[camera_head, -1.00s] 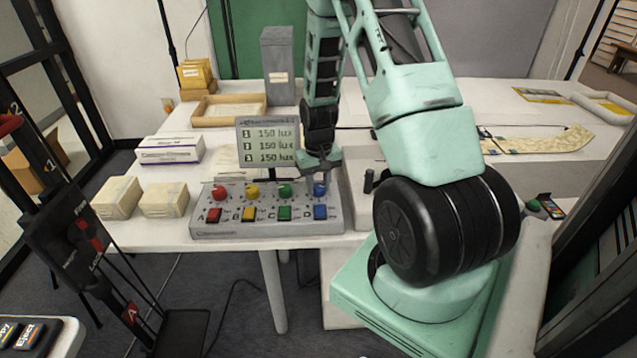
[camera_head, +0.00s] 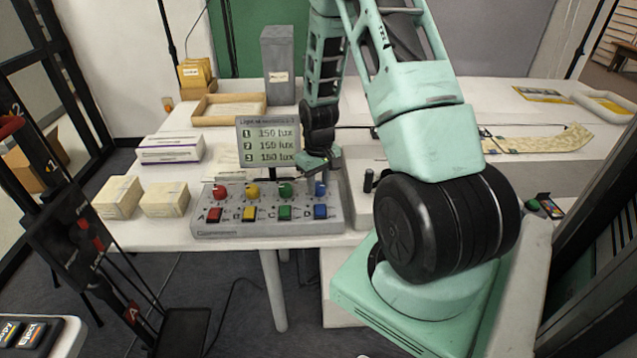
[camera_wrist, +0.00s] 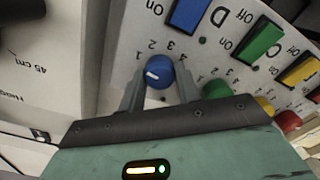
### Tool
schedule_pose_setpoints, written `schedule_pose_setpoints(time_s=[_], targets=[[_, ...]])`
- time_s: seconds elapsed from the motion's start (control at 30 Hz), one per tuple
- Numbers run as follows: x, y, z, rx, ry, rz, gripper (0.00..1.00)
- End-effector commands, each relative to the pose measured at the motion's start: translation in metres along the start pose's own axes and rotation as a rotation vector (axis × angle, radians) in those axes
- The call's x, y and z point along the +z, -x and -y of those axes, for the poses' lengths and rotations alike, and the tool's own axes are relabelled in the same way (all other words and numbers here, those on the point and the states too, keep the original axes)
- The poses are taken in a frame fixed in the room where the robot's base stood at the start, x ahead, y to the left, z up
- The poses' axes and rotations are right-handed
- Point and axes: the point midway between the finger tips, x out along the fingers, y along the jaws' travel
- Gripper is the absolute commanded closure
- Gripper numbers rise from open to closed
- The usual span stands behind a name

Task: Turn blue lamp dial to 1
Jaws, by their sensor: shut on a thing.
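The blue lamp dial (camera_head: 320,188) is the rightmost of the round knobs on the grey control panel (camera_head: 215,232), above the blue switch D (camera_head: 320,212). In the wrist view the blue dial (camera_wrist: 158,72) sits between the two fingers of my gripper (camera_wrist: 159,90), which is shut on it. Its white mark points left in that view. Printed numbers ring the dial, but I cannot tell surely which one the mark meets. In the head view my gripper (camera_head: 322,172) reaches the dial from behind and above.
Green (camera_head: 286,190), yellow (camera_head: 252,191) and red (camera_head: 219,193) knobs stand in a row left of the blue one, each above a switch. A display (camera_head: 266,143) behind the panel reads 150 lux on three lines. Small boxes (camera_head: 165,200) lie left of the panel.

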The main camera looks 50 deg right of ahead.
Motion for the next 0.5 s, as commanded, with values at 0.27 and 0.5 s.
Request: schedule_pose_setpoints(time_s=[0.27,0.5], targets=[[-0.0003,0.0002,-0.0001,0.001,0.001,-0.001,0.45],[-0.0005,0.0053,-0.0003,0.001,0.0,-0.002,0.45]])
